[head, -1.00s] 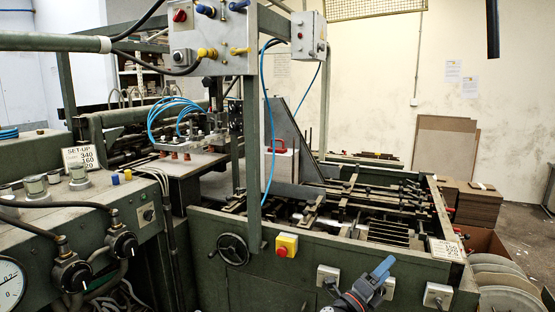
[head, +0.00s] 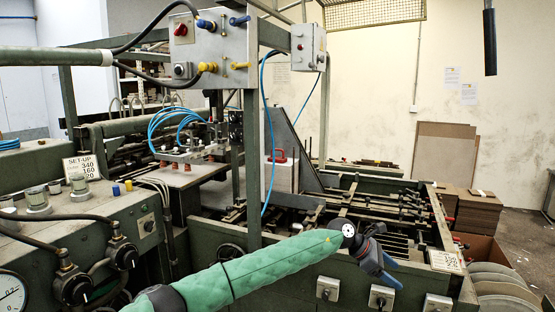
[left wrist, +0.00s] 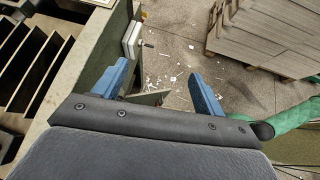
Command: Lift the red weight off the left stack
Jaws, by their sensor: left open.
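The red weight (head: 277,155) shows small in the head view, on top of a pale upright block or stack (head: 284,178) beside the grey slanted plate. A post and a blue hose stand close in front of it. My left gripper (head: 389,271) is well to the right of the red weight and nearer to me, over the front side of the machine. In the left wrist view its two blue fingers (left wrist: 160,78) are apart with nothing between them. The red weight is not in the left wrist view. My right gripper is not in view.
The green machine frame (head: 290,268) spans the middle, with a control box (head: 212,42) on posts above. Stacked brown boards (head: 478,210) stand at the right, also in the left wrist view (left wrist: 265,38). Floor with scraps lies below the fingers.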

